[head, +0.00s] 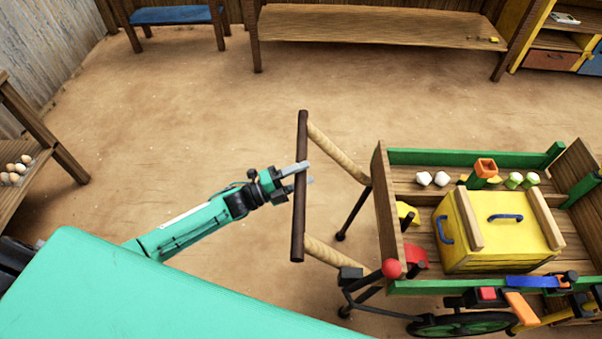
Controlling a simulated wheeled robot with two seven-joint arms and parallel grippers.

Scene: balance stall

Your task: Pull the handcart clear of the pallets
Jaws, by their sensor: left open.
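The handcart (379,205) stands at the right, with a wooden bed, green side rails and a dark green wheel at its near side. Its handle bar (301,130) is a dark wooden rod on two pale shafts, pointing left toward me. My left gripper (303,174) is open at the middle of the handle bar, its fingers reaching across the bar. I cannot tell whether they touch it. The cart carries a yellow box (490,254) with blue handles and several small items. No pallets can be made out. My right gripper is not in view.
A long wooden bench (375,27) and a blue-topped stool (172,15) stand at the back. A shelf with eggs (15,172) is at the left edge. A cabinet (552,60) stands at the back right. Bare floor lies left of the handle bar.

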